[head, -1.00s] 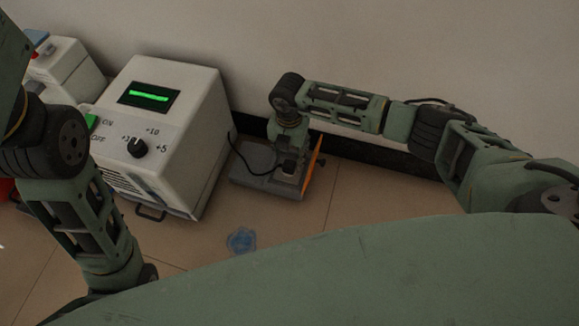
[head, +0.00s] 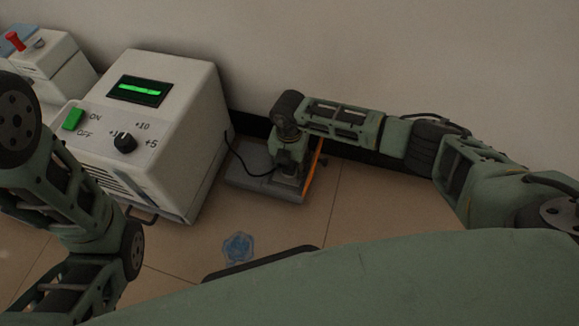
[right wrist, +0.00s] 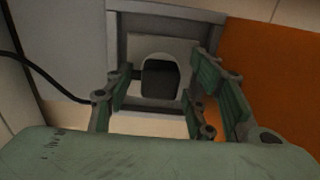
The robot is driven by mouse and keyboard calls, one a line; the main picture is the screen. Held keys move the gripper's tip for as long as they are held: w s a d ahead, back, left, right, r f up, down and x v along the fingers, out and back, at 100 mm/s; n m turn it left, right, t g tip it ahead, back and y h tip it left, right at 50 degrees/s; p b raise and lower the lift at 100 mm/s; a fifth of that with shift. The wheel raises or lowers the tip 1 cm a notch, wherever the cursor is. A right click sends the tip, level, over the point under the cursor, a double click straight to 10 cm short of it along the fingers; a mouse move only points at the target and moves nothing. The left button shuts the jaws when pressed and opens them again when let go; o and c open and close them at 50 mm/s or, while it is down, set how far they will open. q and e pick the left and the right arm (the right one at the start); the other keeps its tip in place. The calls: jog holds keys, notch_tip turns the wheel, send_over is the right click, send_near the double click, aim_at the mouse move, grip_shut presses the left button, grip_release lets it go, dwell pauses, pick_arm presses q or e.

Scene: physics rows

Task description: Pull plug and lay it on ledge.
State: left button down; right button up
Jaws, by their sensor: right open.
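The dark plug (right wrist: 160,80) sits in a pale plate inside a grey frame in the right wrist view. My right gripper (right wrist: 165,72) is open, its fingers on either side of the plug with gaps showing. In the head view my right gripper (head: 289,179) points down over the grey box (head: 247,181) and hides the plug. A black cable (head: 239,162) runs from the white machine (head: 190,95) towards the plug. The box's flat grey top, left of the gripper, may be the ledge; I cannot tell. My left arm is at the left, its gripper out of view.
An orange panel (right wrist: 272,75) stands close on the right of the gripper. The wall is just behind. The white machine stands left of the box. A blue translucent item (head: 238,248) lies on the tiled floor in front, with free floor to the right.

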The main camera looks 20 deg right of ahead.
jog(key=shift+r+p, duration=0.1)
jog(key=shift+p, duration=0.4)
dwell(0.9)
jog(key=shift+c, duration=0.3)
grip_shut()
dwell(0.4)
